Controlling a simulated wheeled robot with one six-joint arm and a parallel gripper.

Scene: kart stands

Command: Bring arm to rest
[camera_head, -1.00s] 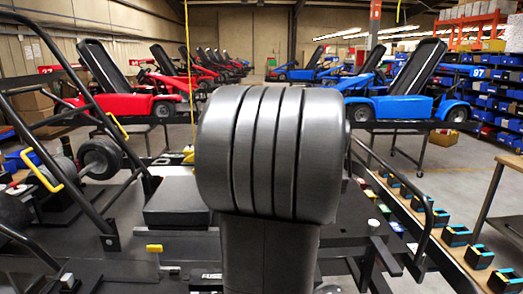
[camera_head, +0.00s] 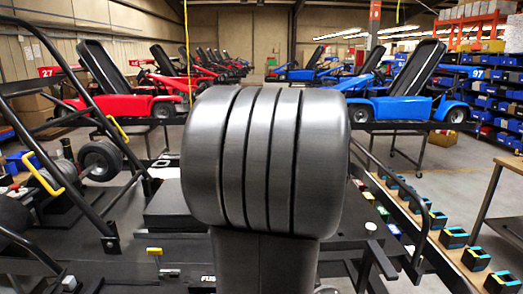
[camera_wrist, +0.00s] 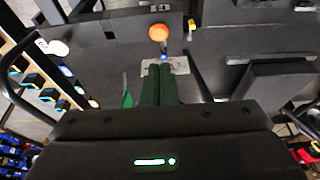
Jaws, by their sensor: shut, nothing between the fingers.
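My gripper (camera_wrist: 161,72) shows in the wrist view with its two dark fingers side by side, shut and with nothing between them. It points over the dark stand deck. An orange knob (camera_wrist: 158,33) and a small light plate (camera_wrist: 180,66) lie beyond the fingertips in that view; contact cannot be told. In the head view my arm's large grey rounded part stands upright in the middle and hides the area behind it. The gripper itself is not seen there.
A red kart (camera_head: 118,103) stands at the left and a blue kart (camera_head: 408,106) at the right. Dark tube rails (camera_head: 75,185) and a wheel (camera_head: 101,158) are at the left. A row of small black boxes (camera_head: 454,237) lines a shelf at the right. Open floor lies beyond.

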